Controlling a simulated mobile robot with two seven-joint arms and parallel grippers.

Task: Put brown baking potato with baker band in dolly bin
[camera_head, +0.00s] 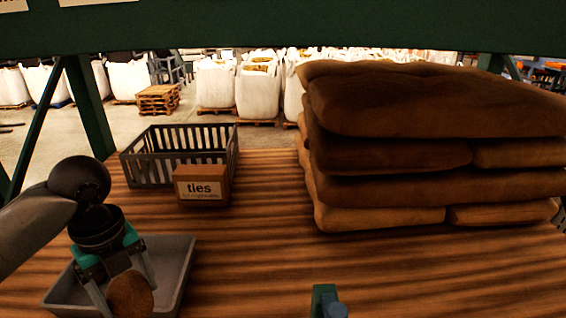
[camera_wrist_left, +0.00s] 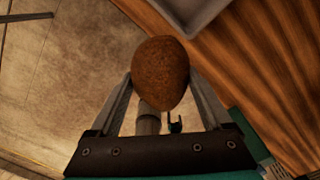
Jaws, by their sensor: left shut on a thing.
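My left gripper (camera_head: 128,290) is shut on a brown potato (camera_head: 131,296). In the head view it appears in front of the grey tray (camera_head: 178,270) at the table's left front. In the left wrist view the potato (camera_wrist_left: 161,72) sits between the two fingertips of my left gripper (camera_wrist_left: 160,78). Below it there are concrete floor and the wooden table edge. No band is visible on the potato. I cannot make out a dolly bin in either view. My right gripper is not clearly in view.
A dark slatted crate (camera_head: 150,170) stands at the table's back left, with a brown "ties" box (camera_head: 202,185) in front of it. Stacked brown sacks (camera_head: 420,150) fill the right. A small green and blue object (camera_head: 325,302) shows at the bottom edge. The table middle (camera_head: 260,240) is clear.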

